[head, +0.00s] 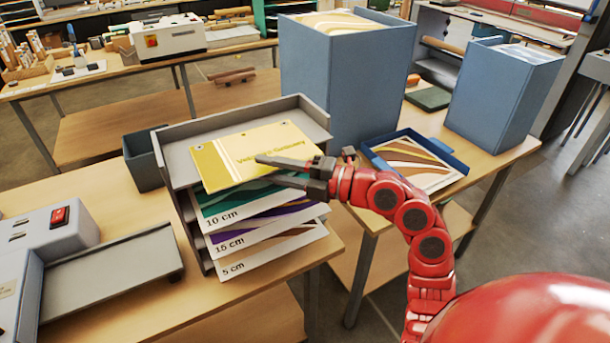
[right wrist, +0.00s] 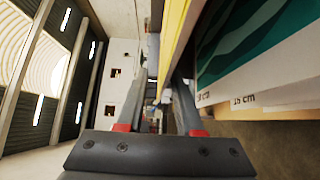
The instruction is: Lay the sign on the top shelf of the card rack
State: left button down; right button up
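The yellow sign (head: 245,155) lies on the top shelf of the grey card rack (head: 315,116), its front edge sticking out a little over the cards below. My right gripper (head: 265,169) is at the sign's front right edge, one finger above the sign and the other lower. In the right wrist view the fingers (right wrist: 160,85) stand apart, with the sign's yellow edge (right wrist: 172,35) between them, nearer the right finger. I see no firm grip. My left gripper is not in view.
Lower shelves hold cards marked 10 cm (head: 230,209), 15 cm (head: 240,238) and 5 cm (head: 265,256). A small dark bin (head: 143,163) stands left of the rack. A tall blue box (head: 345,85) stands behind. A blue tray (head: 445,153) lies to the right.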

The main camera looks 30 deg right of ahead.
jog(key=b+v, duration=0.3)
jog(key=v, duration=0.7)
jog(key=shift+d+b, duration=0.15)
jog(key=shift+b, duration=0.2)
jog(key=shift+s, duration=0.1)
